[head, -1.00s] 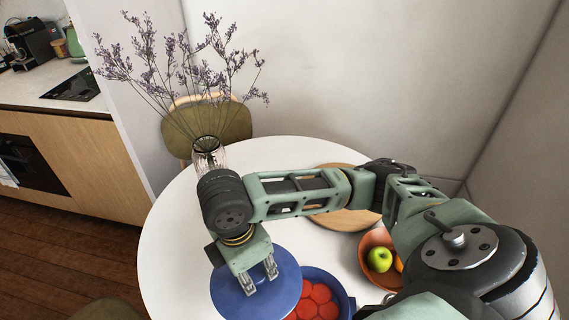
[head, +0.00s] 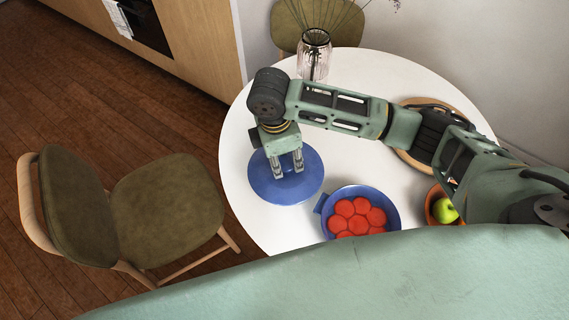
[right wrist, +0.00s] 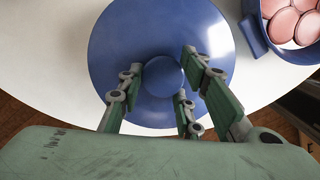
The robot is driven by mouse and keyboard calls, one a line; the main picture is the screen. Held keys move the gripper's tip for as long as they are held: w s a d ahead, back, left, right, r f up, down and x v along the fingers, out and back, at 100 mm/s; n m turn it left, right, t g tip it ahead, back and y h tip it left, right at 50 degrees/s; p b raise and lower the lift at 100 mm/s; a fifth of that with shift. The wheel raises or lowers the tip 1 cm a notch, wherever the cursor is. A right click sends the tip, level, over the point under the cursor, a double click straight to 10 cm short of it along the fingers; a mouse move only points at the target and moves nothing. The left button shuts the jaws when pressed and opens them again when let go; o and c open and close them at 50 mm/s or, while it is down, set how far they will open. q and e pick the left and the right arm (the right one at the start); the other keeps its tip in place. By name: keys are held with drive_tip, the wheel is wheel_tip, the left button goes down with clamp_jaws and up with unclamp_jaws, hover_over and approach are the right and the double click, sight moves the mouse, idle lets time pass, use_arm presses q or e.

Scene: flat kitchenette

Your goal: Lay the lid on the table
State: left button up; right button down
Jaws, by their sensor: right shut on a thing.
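The blue round lid (head: 262,186) is at the left part of the white table, just inside its edge. My right gripper (head: 287,172) points down and is shut on the lid's knob; the right wrist view shows the round knob (right wrist: 163,76) between the fingers (right wrist: 165,90). The lid looks level, on or very close to the tabletop (head: 345,160); I cannot tell whether it touches. The blue pot (head: 391,201), open and holding red round pieces (head: 352,216), stands to the right of the lid with a small gap. My left gripper is not in view.
A glass vase (head: 314,55) with stems stands at the table's back. An orange bowl (head: 431,205) with a green apple (head: 445,210) and a wooden board (head: 408,157) lie to the right, partly behind my arm. A chair (head: 165,205) stands left of the table.

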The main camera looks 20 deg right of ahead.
sight(283, 161)
drive_tip(key=shift+w+f, duration=0.1)
drive_tip(key=shift+f, duration=1.95)
drive_tip(key=shift+f, duration=0.15)
drive_tip(key=c, duration=1.3)
unclamp_jaws()
drive_tip(key=shift+o, duration=0.2)
drive_tip(key=r, duration=0.4)
drive_tip(key=a+r, duration=0.1)
drive_tip(key=r, duration=0.7)
drive_tip(key=shift+a+r+b, duration=0.15)
drive_tip(key=shift+a+b, duration=0.15)
